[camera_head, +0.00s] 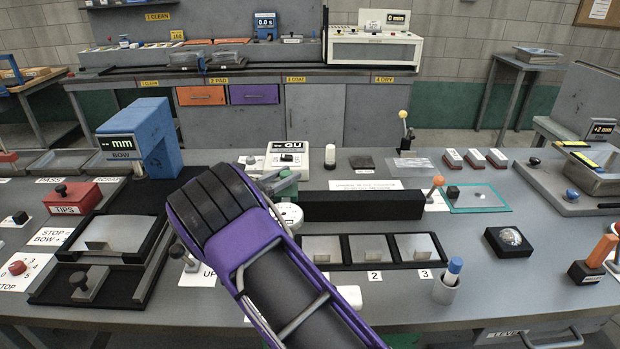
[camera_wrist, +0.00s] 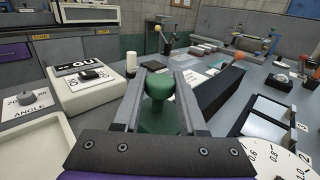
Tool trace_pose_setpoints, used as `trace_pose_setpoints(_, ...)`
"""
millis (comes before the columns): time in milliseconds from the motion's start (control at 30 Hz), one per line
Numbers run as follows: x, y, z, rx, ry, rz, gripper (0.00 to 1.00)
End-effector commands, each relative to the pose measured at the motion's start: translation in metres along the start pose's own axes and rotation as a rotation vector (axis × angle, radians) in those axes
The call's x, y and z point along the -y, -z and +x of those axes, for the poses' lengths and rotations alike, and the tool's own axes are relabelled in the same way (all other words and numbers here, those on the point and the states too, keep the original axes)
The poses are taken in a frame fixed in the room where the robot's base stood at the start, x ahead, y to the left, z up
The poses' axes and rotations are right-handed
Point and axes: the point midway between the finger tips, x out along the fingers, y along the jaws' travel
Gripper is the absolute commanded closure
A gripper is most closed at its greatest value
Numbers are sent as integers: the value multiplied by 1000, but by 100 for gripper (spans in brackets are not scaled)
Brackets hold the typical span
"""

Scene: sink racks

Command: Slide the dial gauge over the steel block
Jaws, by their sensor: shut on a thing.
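My gripper (camera_wrist: 157,90) is shut on a green knob (camera_wrist: 158,122), which stands between its two fingers in the wrist view. In the head view the green part (camera_head: 285,186) shows just past my purple wrist. The dial gauge (camera_head: 289,216) has a white round face there, partly hidden by my arm; its numbered face (camera_wrist: 285,160) fills the lower right corner of the wrist view. Several metal pieces could be the steel block, and I cannot tell which: a plate (camera_head: 421,247) lies in slot 3 of a black rack, and another (camera_head: 115,233) lies on the left fixture.
A long black bar (camera_head: 360,205) stands right of my gripper, behind the rack (camera_head: 332,250). A white GU box (camera_wrist: 90,88) stands to the left in the wrist view. A blue BOW gauge (camera_head: 155,135) rises at left.

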Motion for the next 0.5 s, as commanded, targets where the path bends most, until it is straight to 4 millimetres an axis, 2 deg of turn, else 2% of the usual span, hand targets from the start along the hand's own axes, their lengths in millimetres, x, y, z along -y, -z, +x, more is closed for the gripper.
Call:
trace_pose_setpoints(200,-19,2,-19,-1,-1,-1,100)
trace_pose_setpoints(500,-25,1,-25,-1,-2,-2,100)
